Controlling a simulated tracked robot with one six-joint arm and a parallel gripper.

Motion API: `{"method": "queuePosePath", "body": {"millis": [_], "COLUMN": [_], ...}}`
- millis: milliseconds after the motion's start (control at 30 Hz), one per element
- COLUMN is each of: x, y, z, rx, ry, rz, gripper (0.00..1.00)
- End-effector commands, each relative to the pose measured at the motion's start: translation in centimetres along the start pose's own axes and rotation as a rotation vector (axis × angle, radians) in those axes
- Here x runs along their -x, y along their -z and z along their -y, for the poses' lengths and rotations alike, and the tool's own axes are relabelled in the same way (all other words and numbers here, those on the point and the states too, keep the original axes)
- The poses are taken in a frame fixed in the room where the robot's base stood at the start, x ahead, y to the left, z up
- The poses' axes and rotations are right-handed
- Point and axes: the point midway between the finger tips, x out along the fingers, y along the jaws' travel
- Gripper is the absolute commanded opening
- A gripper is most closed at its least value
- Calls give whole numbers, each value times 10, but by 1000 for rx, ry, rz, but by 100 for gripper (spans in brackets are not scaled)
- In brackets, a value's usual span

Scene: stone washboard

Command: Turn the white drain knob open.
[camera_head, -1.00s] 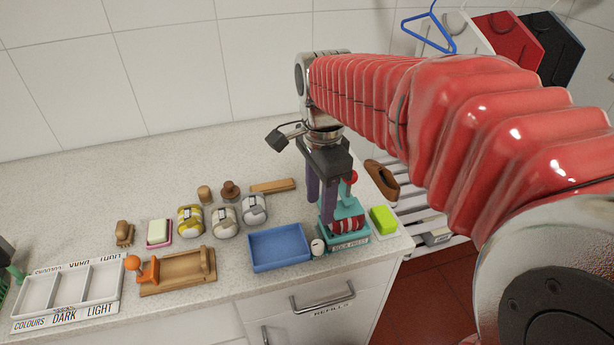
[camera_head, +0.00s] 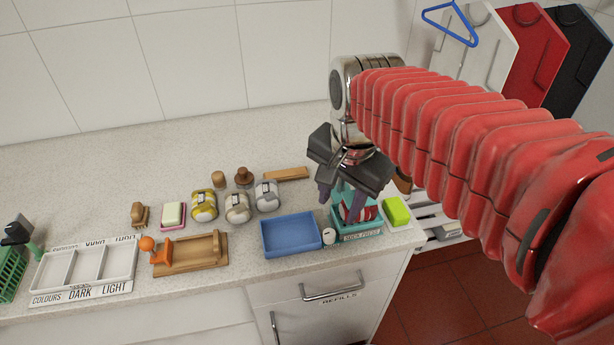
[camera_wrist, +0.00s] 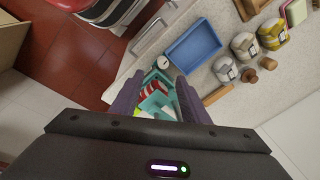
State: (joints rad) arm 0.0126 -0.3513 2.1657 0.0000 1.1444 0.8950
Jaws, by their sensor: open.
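The white drain knob (camera_head: 329,236) is a small round white piece on the front left corner of the teal sock press (camera_head: 358,237), and it also shows in the wrist view (camera_wrist: 163,62). The press holds a red-and-white striped item (camera_wrist: 155,88). My gripper (camera_head: 342,200) is above the press, with its purple fingers spread apart and nothing between them. In the wrist view, the fingers (camera_wrist: 159,82) flank the press, and the knob lies just beyond their tips. My gripper and arm partly hide the press in the head view. I cannot tell how the knob is turned.
A blue tray (camera_head: 291,233) stands just left of the knob. A yellow-green block (camera_head: 396,211) lies right of the press. Several rolled bundles (camera_head: 237,207), a wooden board (camera_head: 190,254) and a white sorting tray (camera_head: 84,270) are farther left. The counter's front edge is close to the knob.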

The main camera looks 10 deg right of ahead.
Motion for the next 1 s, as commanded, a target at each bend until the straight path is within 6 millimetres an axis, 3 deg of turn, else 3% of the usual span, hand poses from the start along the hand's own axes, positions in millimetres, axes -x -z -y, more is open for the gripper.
{"method": "queuePosePath", "body": {"millis": [500, 700, 1000], "x": [-2, -5, -5], "y": [-40, -46, -46], "z": [-46, -52, -52], "rx": [763, 892, 902], "ry": [138, 143, 142], "rz": [-235, -285, -287], "gripper": [42, 42, 39]}}
